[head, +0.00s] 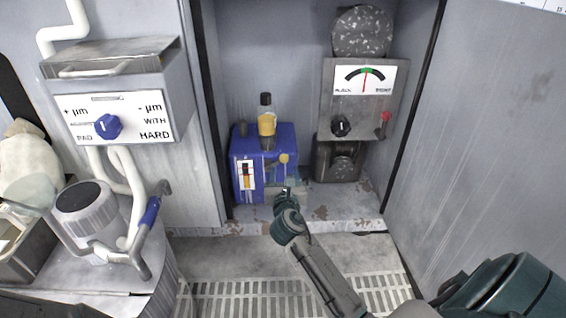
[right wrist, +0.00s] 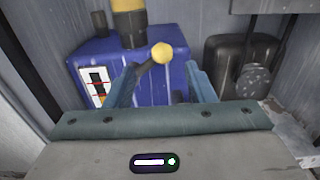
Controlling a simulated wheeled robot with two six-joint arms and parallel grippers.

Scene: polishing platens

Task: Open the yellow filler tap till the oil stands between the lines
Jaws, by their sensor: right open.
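The blue oil box (head: 262,150) stands on the cabinet floor with an amber bottle (head: 266,122) upright on top. The yellow filler tap (head: 284,158) is a round knob on a short lever, also clear in the right wrist view (right wrist: 162,52). My right gripper (head: 287,192) is open and empty in front of the box. In the right wrist view its fingers (right wrist: 160,84) point toward the box, with the knob between and beyond them, apparently untouched. My left gripper is out of view.
Right of the box stands a grey meter unit (head: 348,105) with a black knob and red lever, above a dark motor (head: 337,163). Cabinet walls close in on both sides. At left are a control box (head: 118,118) and a bench with a blue-handled tool (head: 150,212).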

